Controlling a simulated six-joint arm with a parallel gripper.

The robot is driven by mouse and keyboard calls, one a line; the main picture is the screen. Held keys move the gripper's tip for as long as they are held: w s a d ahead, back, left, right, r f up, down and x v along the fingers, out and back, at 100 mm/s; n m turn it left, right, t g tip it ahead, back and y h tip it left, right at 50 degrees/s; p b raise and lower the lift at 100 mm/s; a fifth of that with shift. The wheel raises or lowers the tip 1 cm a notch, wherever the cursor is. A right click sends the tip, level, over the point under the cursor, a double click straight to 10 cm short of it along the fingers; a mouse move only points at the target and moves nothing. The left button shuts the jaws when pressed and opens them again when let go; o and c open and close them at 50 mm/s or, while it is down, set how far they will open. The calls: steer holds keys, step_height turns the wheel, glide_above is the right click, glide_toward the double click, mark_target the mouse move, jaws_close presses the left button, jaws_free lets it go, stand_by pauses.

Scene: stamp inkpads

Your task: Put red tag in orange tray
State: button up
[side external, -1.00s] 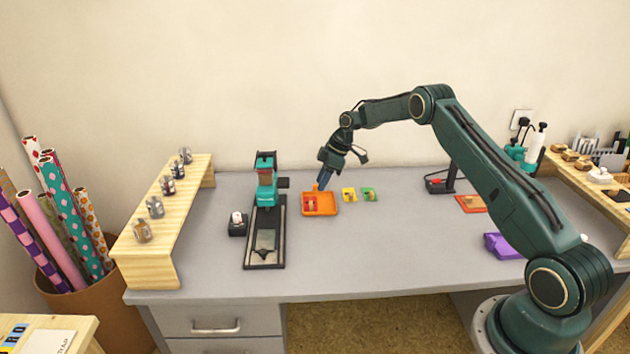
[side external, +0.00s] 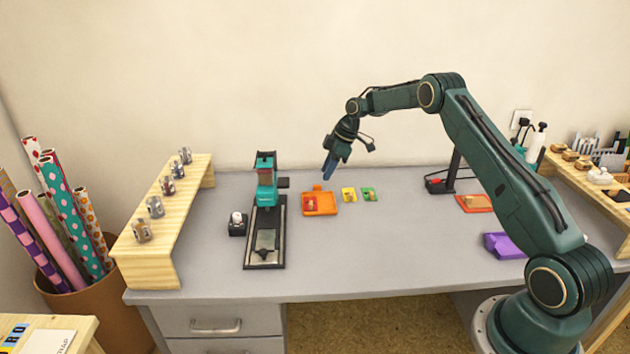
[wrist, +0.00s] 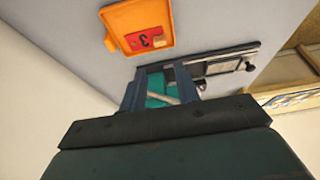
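The orange tray (side external: 329,210) lies flat on the desk near its middle; it also shows in the wrist view (wrist: 121,22). The red tag (side external: 310,203) lies inside the tray, toward its left side. In the wrist view the red tag (wrist: 143,42) shows a black 3 and a small tan block at one end. My gripper (side external: 328,171) is above and slightly right of the tray, clear of the tag. In the wrist view its two fingers (wrist: 159,82) stand apart with nothing between them.
A teal stamping machine (side external: 267,195) with a dark base stands left of the tray. A yellow tag (side external: 349,195) and a green tag (side external: 369,195) lie to the right. A purple item (side external: 505,246) is farther right. The front middle of the desk is clear.

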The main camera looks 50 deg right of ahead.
steer(key=s+a+r+m+h, duration=0.1)
steer(key=s+a+r, duration=0.1)
steer(key=a+r, duration=0.35)
steer(key=s+a+r+m, duration=0.1)
steer(key=s+a+r, duration=0.1)
steer(key=r, duration=0.7)
steer(key=s+a+r+m+t+h, duration=0.1)
steer(key=s+a+r+m, duration=0.1)
steer(key=s+a+r, duration=0.8)
steer(key=s+a+m, duration=0.2)
steer(key=s, duration=1.2)
steer(key=s+a+m+t+h, duration=0.1)
steer(key=s+a+m, duration=0.1)
steer(key=s, duration=1.2)
steer(key=shift+s+a+f+m, duration=0.15)
steer(key=shift+s+f+m, duration=0.25)
steer(key=shift+m, duration=0.1)
